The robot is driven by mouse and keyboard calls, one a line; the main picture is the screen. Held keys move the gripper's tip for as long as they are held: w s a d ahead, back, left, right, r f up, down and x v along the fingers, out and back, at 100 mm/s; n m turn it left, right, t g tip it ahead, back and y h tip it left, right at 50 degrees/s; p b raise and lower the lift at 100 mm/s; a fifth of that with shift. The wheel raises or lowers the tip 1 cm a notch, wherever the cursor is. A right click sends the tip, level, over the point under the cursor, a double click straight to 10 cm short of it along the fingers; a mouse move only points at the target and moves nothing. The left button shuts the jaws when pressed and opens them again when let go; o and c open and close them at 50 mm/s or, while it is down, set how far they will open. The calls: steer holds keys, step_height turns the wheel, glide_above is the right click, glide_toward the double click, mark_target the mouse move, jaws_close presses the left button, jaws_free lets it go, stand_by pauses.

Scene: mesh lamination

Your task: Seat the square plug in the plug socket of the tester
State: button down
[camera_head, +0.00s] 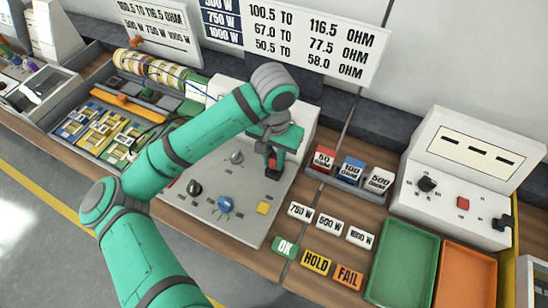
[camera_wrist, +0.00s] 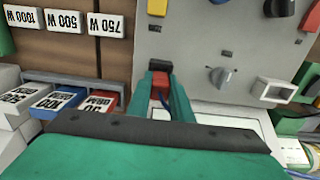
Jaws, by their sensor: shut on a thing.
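The tester (camera_head: 225,190) is a grey sloped panel with knobs and a yellow button (camera_head: 263,208). My gripper (camera_head: 273,168) is over its right upper part, pointing down. In the wrist view, my gripper (camera_wrist: 160,88) is shut on a small red plug (camera_wrist: 160,80) with a dark end towards the panel; a blue cord shows between the fingers. The plug's dark end looks close to the panel; I cannot tell whether it touches. A white square frame (camera_wrist: 275,88) stands right of the grey knob (camera_wrist: 222,80); I cannot tell whether it is the plug socket.
Red, blue and white ohm blocks (camera_head: 350,172) stand in a rack close right of the gripper. Watt cards (camera_head: 330,222) and OK, HOLD, FAIL tiles (camera_head: 317,262) lie in front. Green (camera_head: 405,255) and orange (camera_head: 462,275) trays and a white instrument (camera_head: 465,165) are further right.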

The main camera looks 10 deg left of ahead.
mark_target(274, 156)
steer(key=shift+w+f, duration=0.1)
steer(key=shift+f, duration=0.75)
steer(key=c, duration=1.5)
jaws_free()
steer(key=shift+d, duration=0.1)
steer(key=shift+r, duration=0.35)
step_height(274, 156, up, 10)
